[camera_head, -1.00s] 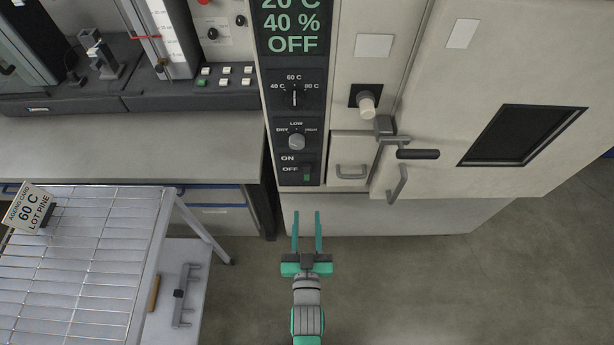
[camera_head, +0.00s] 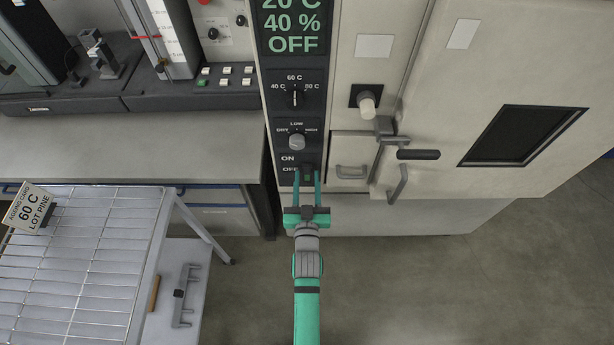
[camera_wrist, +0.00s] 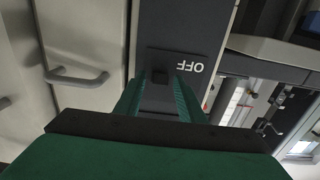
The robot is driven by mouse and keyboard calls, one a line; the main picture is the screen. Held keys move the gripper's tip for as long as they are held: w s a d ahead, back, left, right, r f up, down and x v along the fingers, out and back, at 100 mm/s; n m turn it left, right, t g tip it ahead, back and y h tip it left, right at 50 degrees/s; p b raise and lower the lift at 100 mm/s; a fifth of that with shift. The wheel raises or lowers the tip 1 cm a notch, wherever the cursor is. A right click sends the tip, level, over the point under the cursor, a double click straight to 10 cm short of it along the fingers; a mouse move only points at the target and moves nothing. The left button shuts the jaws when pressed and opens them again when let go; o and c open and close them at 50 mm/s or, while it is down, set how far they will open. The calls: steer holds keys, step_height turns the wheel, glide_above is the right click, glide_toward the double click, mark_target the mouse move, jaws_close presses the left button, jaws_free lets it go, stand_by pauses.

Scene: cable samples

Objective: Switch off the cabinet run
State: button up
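The cabinet's dark control panel (camera_head: 280,160) carries a display (camera_head: 292,27) reading 20 C, 40 % and OFF. At its foot is the ON/OFF switch (camera_head: 307,173); its position is hard to tell now, with my fingers around it. My gripper (camera_head: 307,172) is open, with one finger on each side of the switch area, empty as far as I see. In the wrist view the dark switch (camera_wrist: 163,76) shows between the green fingers, beside the upside-down OFF label (camera_wrist: 190,67). Whether the fingers touch the panel cannot be told.
Above the switch are a mode knob (camera_head: 297,142) and a temperature dial (camera_head: 295,98). A wire rack (camera_head: 140,240) stands at lower left. The floor at lower right is clear.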

steer(key=shift+w, duration=0.65)
steer(key=shift+c, duration=0.6)
jaws_close()
steer(key=shift+f, duration=0.15)
steer(key=shift+w+f+t, duration=0.1)
steer(key=shift+f+t, duration=0.2)
steer(key=shift+t, duration=0.7)
